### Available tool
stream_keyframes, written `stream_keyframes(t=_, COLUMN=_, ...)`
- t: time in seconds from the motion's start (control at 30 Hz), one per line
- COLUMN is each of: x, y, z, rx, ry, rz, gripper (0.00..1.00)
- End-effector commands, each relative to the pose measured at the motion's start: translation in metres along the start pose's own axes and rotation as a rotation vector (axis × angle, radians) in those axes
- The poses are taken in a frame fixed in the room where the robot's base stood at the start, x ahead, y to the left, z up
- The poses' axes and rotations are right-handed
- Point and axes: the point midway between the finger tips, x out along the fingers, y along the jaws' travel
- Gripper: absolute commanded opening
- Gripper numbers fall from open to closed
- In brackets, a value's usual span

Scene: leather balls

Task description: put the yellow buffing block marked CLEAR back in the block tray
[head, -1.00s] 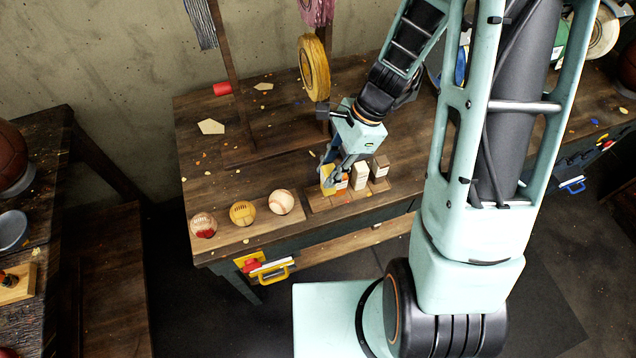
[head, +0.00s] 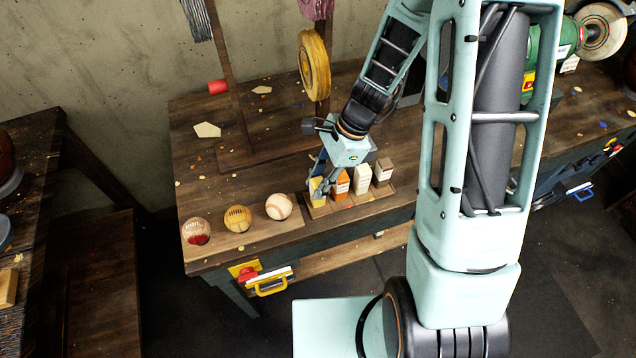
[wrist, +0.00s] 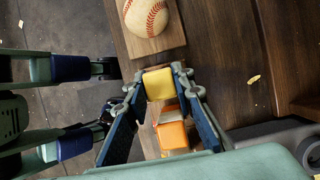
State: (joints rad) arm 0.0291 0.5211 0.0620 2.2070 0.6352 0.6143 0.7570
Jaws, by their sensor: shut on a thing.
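The yellow buffing block (head: 317,187) is between the fingers of my gripper (head: 320,181), at the left end of the wooden block tray (head: 352,203). In the wrist view the block's yellow face (wrist: 159,84) is pinched between the two fingertips (wrist: 160,80). Its CLEAR marking is not readable. I cannot tell whether its bottom touches the tray. The orange block (wrist: 173,135) also shows close beside the yellow one in the wrist view.
Left of the tray, a wooden board holds a baseball (head: 279,206), a yellow ball (head: 238,218) and a red-and-white ball (head: 196,231). A yellow ring (head: 314,68) hangs on a post behind. The bench (head: 280,130) between is mostly clear, with scraps.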

Motion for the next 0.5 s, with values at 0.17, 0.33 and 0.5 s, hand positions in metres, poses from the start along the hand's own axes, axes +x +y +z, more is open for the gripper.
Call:
stream_keyframes(t=0.17, x=0.0016, y=0.0002, z=-0.0007, rx=0.0, ry=0.0, rz=0.0, gripper=0.33)
stream_keyframes(t=0.33, x=0.0016, y=0.0002, z=-0.0007, rx=0.0, ry=0.0, rz=0.0, gripper=0.4)
stream_keyframes(t=0.5, x=0.001, y=0.0002, z=-0.0005, rx=0.0, ry=0.0, rz=0.0, gripper=0.4)
